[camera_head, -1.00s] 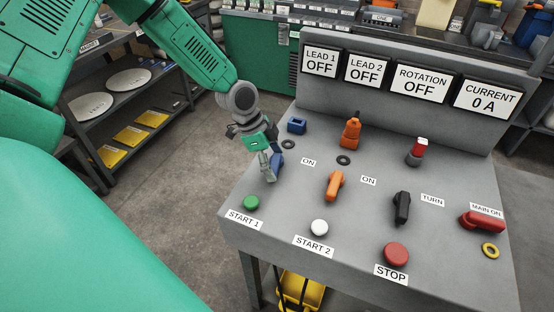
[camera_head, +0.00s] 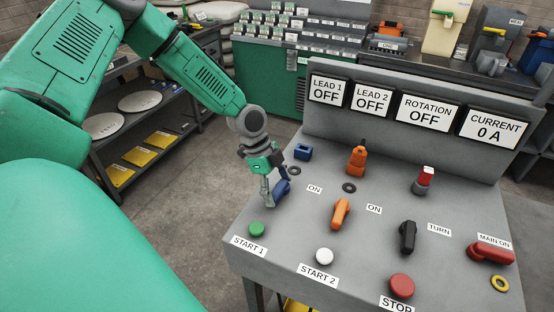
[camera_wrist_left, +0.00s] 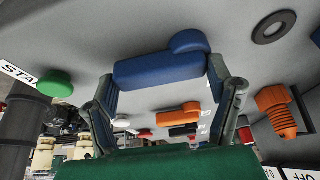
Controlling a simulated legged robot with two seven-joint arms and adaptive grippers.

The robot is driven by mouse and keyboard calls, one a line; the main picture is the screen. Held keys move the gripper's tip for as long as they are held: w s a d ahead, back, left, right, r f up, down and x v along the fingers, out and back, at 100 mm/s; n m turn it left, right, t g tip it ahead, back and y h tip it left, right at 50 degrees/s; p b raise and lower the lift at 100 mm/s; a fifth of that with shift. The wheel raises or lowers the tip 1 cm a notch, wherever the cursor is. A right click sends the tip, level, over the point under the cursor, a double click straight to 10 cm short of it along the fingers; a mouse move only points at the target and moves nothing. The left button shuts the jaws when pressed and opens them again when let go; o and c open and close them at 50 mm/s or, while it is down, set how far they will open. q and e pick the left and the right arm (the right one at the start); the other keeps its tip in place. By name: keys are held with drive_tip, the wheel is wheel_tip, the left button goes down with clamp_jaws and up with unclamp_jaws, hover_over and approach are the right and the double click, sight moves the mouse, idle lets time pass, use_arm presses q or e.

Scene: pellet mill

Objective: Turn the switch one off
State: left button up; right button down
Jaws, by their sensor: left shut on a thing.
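The blue rotary switch (camera_head: 283,187) is at the left of the sloped grey control panel (camera_head: 309,235), beside the first ON label. My left gripper (camera_head: 269,193) is down at this switch. In the left wrist view the blue handle (camera_wrist_left: 160,69) lies crosswise between the two fingers of my left gripper (camera_wrist_left: 168,92), which is shut on it. One finger hides part of the switch in the head view. The LEAD 1 display (camera_head: 326,90) reads OFF. My right gripper is in neither view.
Right of the blue switch are an orange switch (camera_head: 341,212), a black switch (camera_head: 407,236) and a red main switch (camera_head: 490,251). A green START 1 button (camera_head: 257,229) is in front. A blue block (camera_head: 303,151) and an orange plug (camera_head: 357,160) stand behind.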

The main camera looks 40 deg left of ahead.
use_arm(q)
drive_tip(key=o, duration=1.7)
drive_tip(key=shift+s+f, duration=0.4)
drive_tip(key=shift+w+d, duration=0.15)
drive_tip(key=shift+w, duration=0.25)
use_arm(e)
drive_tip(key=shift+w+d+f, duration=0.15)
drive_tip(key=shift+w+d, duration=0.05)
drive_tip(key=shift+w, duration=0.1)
use_arm(q)
drive_tip(key=shift+w+a+r, duration=0.1)
drive_tip(key=shift+a, duration=0.25)
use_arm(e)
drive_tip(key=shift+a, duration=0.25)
use_arm(q)
drive_tip(key=shift+v, duration=5.85)
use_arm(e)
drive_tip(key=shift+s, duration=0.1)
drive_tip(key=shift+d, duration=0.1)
